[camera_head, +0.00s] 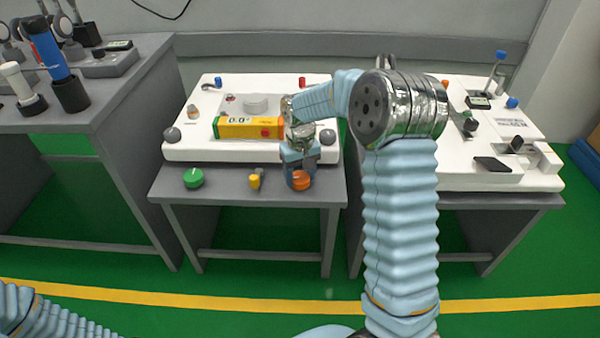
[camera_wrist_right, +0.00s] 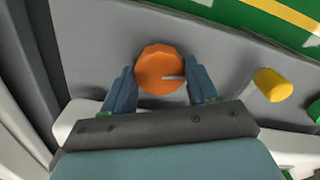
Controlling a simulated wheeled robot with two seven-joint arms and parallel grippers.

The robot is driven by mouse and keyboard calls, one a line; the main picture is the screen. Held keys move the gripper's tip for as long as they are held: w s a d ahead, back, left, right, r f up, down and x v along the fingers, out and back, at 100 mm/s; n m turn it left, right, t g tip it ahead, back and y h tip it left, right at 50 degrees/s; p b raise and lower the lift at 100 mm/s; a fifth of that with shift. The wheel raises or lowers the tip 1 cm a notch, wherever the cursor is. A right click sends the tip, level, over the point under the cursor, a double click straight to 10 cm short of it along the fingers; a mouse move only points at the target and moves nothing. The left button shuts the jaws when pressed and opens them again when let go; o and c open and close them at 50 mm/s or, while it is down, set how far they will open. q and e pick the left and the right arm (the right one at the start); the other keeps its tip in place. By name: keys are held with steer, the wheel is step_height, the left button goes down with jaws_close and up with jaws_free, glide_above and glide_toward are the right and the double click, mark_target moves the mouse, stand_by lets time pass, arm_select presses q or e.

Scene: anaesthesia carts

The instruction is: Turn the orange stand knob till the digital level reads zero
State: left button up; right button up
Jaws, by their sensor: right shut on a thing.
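The orange knob (camera_head: 301,181) stands at the front of the middle bench, right of a yellow knob (camera_head: 255,180) and a green knob (camera_head: 194,178). My right gripper (camera_head: 299,172) reaches down over the orange knob and is shut on it. In the right wrist view the orange knob (camera_wrist_right: 161,69) sits between the two blue fingers, with a pale mark pointing right. The digital level (camera_head: 248,127) is a yellow and orange bar on the white stand (camera_head: 200,152); its display appears to read 0.0°. My left gripper is out of view; only part of my left arm shows.
A grey bench (camera_head: 120,75) with a blue cylinder (camera_head: 52,55) stands at the left. A second white unit (camera_head: 455,180) with small devices is on the right bench. My right arm hides part of the gap between the benches.

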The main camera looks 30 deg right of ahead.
mark_target(300, 177)
steer(key=shift+n, duration=1.5)
steer(key=o, duration=1.1)
steer(key=shift+c, duration=0.2)
step_height(300, 177, up, 14)
steer(key=p, duration=0.1)
steer(key=shift+f, duration=0.1)
